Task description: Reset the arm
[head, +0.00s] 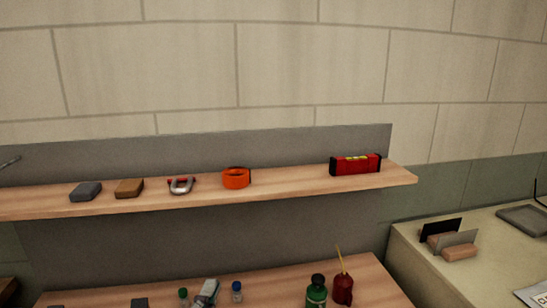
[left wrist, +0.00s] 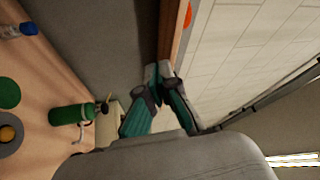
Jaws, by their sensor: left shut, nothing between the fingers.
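My left gripper (left wrist: 158,72) shows in the left wrist view with its green-sided fingers together and nothing between them. Its tips appear over the edge of the wooden shelf (left wrist: 172,30), though I cannot tell whether they touch it. In the head view only a thin dark piece (head: 9,162) shows at the left edge, and I cannot tell if it is part of my left arm. My right gripper is in neither view.
The shelf (head: 290,185) holds a grey block (head: 86,191), brown block (head: 129,188), shackle-like piece (head: 181,186), orange tape roll (head: 236,179) and red level (head: 355,165). Below stand a green bottle (head: 316,292) and red oil can (head: 342,290). A cabinet (head: 405,248) is right.

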